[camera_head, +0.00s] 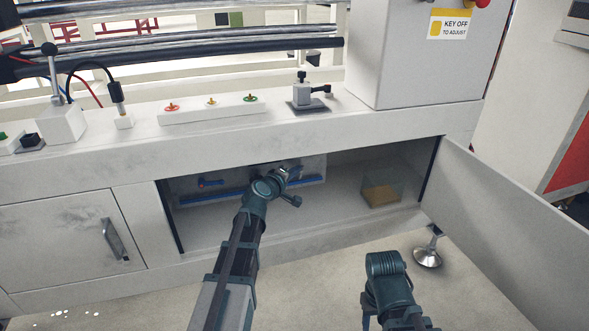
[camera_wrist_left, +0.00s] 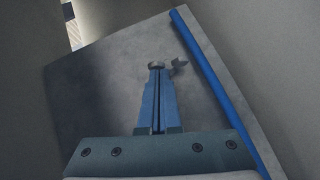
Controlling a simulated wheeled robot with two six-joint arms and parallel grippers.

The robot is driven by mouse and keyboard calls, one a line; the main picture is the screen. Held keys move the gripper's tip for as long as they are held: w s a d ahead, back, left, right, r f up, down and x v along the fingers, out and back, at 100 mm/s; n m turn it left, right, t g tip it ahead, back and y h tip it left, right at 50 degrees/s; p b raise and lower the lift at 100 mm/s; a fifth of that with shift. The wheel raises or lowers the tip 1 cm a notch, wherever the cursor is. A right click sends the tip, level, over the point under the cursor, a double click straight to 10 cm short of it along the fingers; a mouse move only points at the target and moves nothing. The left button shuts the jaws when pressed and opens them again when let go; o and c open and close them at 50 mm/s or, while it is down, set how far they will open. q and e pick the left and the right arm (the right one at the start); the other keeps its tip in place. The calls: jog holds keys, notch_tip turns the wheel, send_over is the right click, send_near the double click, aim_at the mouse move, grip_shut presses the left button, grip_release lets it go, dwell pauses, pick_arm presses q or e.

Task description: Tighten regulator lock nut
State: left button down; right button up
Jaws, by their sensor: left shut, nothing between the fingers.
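My left arm reaches into the open cabinet, where its wrist hides most of the gripper in the head view. In the left wrist view my left gripper (camera_wrist_left: 157,75) has its two blue fingers shut together, with nothing between them. A small round grey metal piece (camera_wrist_left: 156,65) shows at the fingertips; it may be the lock nut, and I cannot tell whether the fingers touch it.
A blue pipe (camera_head: 205,200) runs along the panel inside the cabinet; it crosses the right side of the wrist view (camera_wrist_left: 215,90). A clear box with yellowish contents (camera_head: 382,194) stands at the cabinet's right. The open door (camera_head: 510,205) juts out at the right.

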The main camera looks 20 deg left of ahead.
pick_arm(q)
jog(key=shift+w+d+r+m+g+y+p, duration=0.6)
jog(key=shift+d+p, duration=0.3)
jog(key=shift+p, duration=1)
jog(key=shift+w+d, duration=0.55)
jog(key=shift+d, duration=0.1)
jog(key=shift+w+d, duration=0.1)
jog(key=shift+d, duration=0.1)
dwell(0.6)
jog(key=shift+r+p, duration=0.65)
jog(key=shift+r, duration=0.05)
